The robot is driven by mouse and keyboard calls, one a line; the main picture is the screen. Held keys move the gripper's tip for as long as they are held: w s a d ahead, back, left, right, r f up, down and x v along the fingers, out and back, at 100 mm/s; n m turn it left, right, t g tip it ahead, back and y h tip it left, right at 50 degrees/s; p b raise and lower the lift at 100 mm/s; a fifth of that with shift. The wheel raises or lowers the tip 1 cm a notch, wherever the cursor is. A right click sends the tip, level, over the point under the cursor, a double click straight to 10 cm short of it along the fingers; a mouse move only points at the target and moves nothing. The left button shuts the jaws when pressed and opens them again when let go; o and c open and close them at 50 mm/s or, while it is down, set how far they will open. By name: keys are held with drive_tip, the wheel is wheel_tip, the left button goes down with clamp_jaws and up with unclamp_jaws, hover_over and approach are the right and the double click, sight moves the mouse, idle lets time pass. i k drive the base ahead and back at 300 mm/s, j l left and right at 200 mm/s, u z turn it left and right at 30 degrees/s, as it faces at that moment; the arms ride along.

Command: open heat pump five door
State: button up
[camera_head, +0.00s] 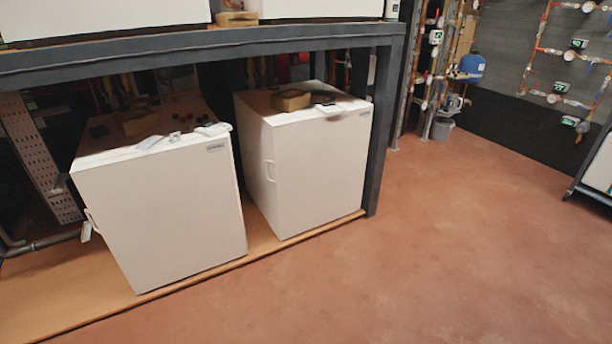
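Two white box-shaped heat pumps stand side by side on a low wooden platform under a dark steel frame. The left heat pump (170,215) has its front door closed, with a handle (91,219) at the door's left edge. I cannot read a number on either one, so I cannot tell which is heat pump five. My gripper is not in view.
The wooden platform (60,305) has a raised front edge. A dark steel post (383,130) stands just right of the right heat pump. The reddish floor (450,240) is clear in front and to the right. Pipes and a grey bucket (442,128) are at the back.

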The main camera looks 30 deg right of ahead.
sight(319, 163)
drive_tip(key=i+l, duration=0.25)
drive_tip(key=i, duration=0.2)
drive_tip(key=i+l, duration=0.2)
drive_tip(key=i, duration=0.3)
drive_tip(key=i+l, duration=0.25)
drive_tip(key=i, duration=0.2)
drive_tip(key=i+l, duration=0.2)
drive_tip(key=i, duration=0.25)
drive_tip(key=i+l, duration=0.25)
drive_tip(key=i, duration=0.25)
